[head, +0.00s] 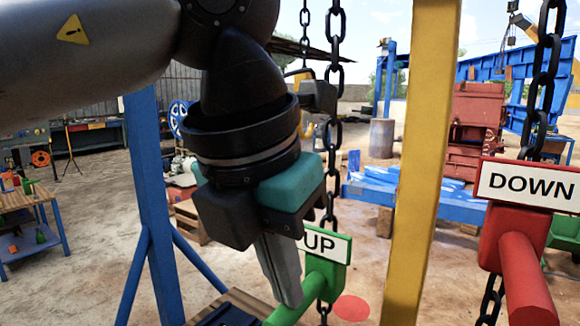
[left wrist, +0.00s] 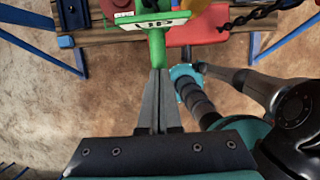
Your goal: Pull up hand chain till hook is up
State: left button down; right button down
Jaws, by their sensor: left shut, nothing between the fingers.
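The green UP handle (head: 322,272) hangs on a dark hand chain (head: 335,75). The red DOWN handle (head: 522,275) hangs on another chain (head: 545,75) at the right. My left gripper (head: 287,300) points down with its fingers together and empty, just left of the UP handle in the head view. In the left wrist view its fingertips (left wrist: 160,72) lie close to the green handle's bar (left wrist: 157,46); I cannot tell whether they touch. A yellow-orange curved part (head: 306,131), perhaps the hook, is partly hidden behind my arm.
A yellow post (head: 422,150) stands between the two handles. A blue post (head: 152,200) with braces stands at the left. A wooden surface (head: 245,302) lies below my gripper. A workbench (head: 30,215) and blue and red machinery (head: 475,135) stand farther back.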

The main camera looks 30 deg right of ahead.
pick_arm(q)
notch_tip(320, 180, down, 2)
jog(key=shift+f+b, duration=0.15)
jog(key=shift+b, duration=0.7)
jog(key=a, duration=0.1)
jog(key=s+a+b, duration=0.1)
jog(key=a, duration=0.1)
jog(key=s+a+b, duration=0.1)
jog(key=shift+a+r, duration=0.3)
jog(key=shift+r, duration=0.1)
jog(key=s+a+r+p, duration=0.1)
jog(key=a+r, duration=0.2)
jog(key=r, duration=0.2)
jog(key=shift+s+a+p, duration=0.25)
jog(key=shift+a+p, duration=0.1)
